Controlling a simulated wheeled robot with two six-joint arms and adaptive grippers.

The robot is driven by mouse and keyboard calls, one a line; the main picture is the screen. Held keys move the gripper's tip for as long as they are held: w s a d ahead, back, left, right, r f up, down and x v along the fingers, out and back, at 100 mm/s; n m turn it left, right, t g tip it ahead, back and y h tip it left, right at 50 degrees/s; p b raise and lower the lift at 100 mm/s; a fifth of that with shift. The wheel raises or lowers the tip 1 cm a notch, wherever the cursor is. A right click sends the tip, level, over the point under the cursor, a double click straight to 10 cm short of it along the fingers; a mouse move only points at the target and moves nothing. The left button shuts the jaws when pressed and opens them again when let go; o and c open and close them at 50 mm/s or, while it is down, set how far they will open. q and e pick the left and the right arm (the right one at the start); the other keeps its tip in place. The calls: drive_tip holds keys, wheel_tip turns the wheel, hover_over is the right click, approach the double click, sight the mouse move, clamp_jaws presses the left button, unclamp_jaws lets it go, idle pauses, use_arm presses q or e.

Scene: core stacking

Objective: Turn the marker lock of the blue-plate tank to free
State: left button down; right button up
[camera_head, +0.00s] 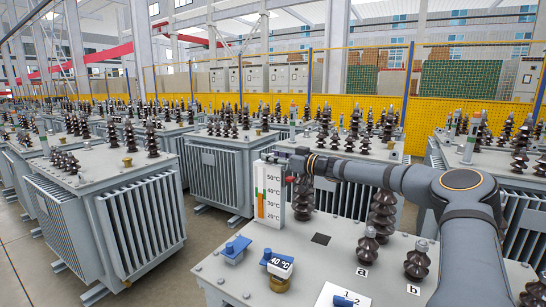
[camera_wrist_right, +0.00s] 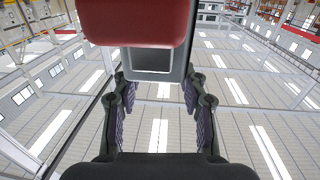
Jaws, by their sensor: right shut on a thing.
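The near grey tank (camera_head: 245,285) carries a white temperature board (camera_head: 274,205) with a green and an orange bar. A small red part (camera_head: 290,179) shows beside the board. I cannot tell the lock's setting. My left gripper is not in view.
Dark ribbed insulators, including one labelled a (camera_head: 367,246) and one labelled b (camera_head: 418,262), stand on the near tank around my right arm. A white plate marked 1 and 2 (camera_head: 343,292) is at the front. Another grey tank (camera_head: 100,165) stands at the left across a floor gap.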

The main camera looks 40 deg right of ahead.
drive_tip(key=shift+n+y, duration=0.6)
drive_tip(key=shift+y, duration=0.3)
drive_tip(key=o, duration=1.2)
drive_tip(key=shift+f, duration=0.1)
drive_tip(key=shift+c, duration=0.2)
wheel_tip(320, 180, up, 10)
